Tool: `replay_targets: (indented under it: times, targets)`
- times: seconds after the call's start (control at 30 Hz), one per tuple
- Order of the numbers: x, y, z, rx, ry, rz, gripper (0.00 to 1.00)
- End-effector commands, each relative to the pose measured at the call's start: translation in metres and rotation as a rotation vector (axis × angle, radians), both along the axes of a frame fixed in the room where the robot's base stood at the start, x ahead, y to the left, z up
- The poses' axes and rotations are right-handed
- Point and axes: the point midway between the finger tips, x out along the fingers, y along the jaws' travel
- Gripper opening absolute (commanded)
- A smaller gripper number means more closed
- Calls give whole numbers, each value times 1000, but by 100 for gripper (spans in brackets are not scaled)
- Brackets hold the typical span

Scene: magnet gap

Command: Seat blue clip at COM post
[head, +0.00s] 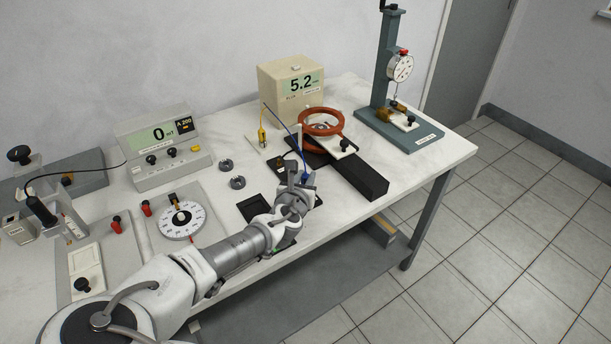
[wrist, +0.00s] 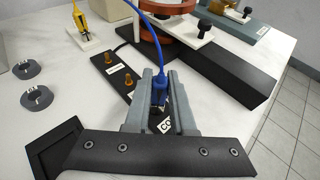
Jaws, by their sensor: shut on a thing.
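My gripper (head: 298,180) is shut on the blue clip (head: 306,177). In the wrist view the blue clip (wrist: 160,82) stands between the two grey fingers, its blue lead rising from its top. The clip is over the near end of a black terminal strip (wrist: 118,68), beside the COM label (wrist: 166,126). Two brass posts (wrist: 108,57) show farther along the strip. The COM post itself is hidden by the clip and fingers, so I cannot tell whether the clip touches it.
A yellow clip (wrist: 78,18) stands on a white holder at the back left. A long black bar (head: 363,175) and an orange coil (head: 321,121) lie right of and behind the gripper. Two grey rings (wrist: 36,97) and an empty black tray (wrist: 45,150) are to the left.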

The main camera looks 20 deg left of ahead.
Motion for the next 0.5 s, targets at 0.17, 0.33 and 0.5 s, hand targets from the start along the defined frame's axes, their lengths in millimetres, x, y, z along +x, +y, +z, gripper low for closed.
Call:
replay_targets:
  times: [0.17, 0.33, 0.5]
  targets:
    - [0, 0, -6, -1, 0, 0, 0]
    - [0, 0, -7, 0, 0, 0, 0]
    - [0, 0, -7, 0, 0, 0, 26]
